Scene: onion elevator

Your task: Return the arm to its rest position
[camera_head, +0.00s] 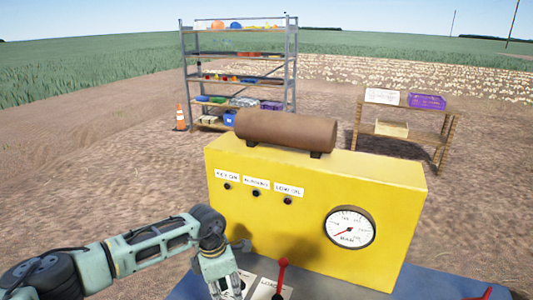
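My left arm comes in from the lower left and bends down at the wrist in front of the yellow machine (310,210). My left gripper (222,288) points down at the bottom edge, and its fingertips are cut off or unclear, so I cannot tell whether it is open. My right gripper is not in view.
The machine carries a brown cylinder (285,130), several labelled lamps or buttons and a pressure gauge (349,228). Behind stand a metal shelf (185,65), an orange cone (180,117) and a wooden rack (447,135) with crates. Open soil lies around them.

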